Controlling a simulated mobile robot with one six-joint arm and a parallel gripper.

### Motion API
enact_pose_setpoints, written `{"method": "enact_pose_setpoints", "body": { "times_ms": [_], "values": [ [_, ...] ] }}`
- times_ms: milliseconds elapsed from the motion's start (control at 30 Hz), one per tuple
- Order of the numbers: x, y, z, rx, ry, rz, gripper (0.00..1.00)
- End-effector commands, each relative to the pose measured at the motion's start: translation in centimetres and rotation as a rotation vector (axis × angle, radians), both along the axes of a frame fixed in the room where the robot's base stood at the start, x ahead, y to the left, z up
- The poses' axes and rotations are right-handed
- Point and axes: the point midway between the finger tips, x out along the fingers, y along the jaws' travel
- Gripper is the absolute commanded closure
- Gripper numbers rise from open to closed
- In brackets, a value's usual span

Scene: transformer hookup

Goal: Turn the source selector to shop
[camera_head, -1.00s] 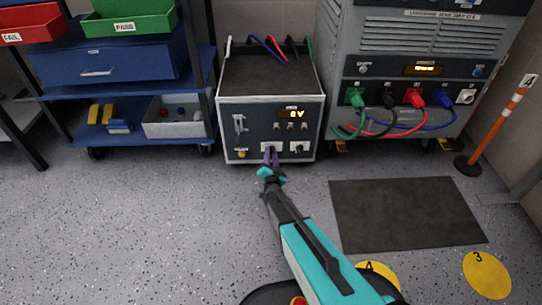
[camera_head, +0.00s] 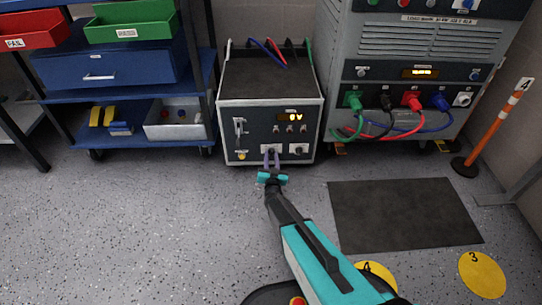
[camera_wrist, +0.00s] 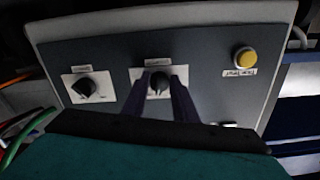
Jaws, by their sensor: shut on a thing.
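The grey test unit (camera_head: 270,115) stands on the floor with two black knobs low on its front panel. Their labels are too small to read, so I cannot tell by name which is the source selector. My gripper (camera_head: 272,157) reaches the left knob in the head view. In the wrist view my gripper (camera_wrist: 160,88) has its two dark fingers on either side of this middle knob (camera_wrist: 159,80), shut on it. The other knob (camera_wrist: 85,87) is free on its white plate, at left in the wrist view and right in the head view (camera_head: 299,148).
A yellow button (camera_wrist: 243,58) sits beside the gripped knob. A lit display (camera_head: 290,117) is higher on the panel. A load bank (camera_head: 420,95) with plugged cables stands right, a blue shelf (camera_head: 120,68) left.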

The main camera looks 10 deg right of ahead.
Motion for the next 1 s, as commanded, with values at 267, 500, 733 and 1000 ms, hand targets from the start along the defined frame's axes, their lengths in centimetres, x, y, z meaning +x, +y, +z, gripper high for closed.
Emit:
{"method": "enact_pose_setpoints", "body": {
  "times_ms": [267, 500, 733, 1000],
  "values": [
    [0.01, -0.23, 0.16, -0.258, 0.038, -0.001, 0.97],
    [0.02, -0.38, 0.22, -0.484, 0.071, -0.001, 0.97],
    [-0.02, -0.49, 0.23, -0.689, 0.101, -0.001, 0.97],
    [-0.06, -0.61, 0.2, -0.857, 0.126, -0.002, 0.97]
  ]
}}
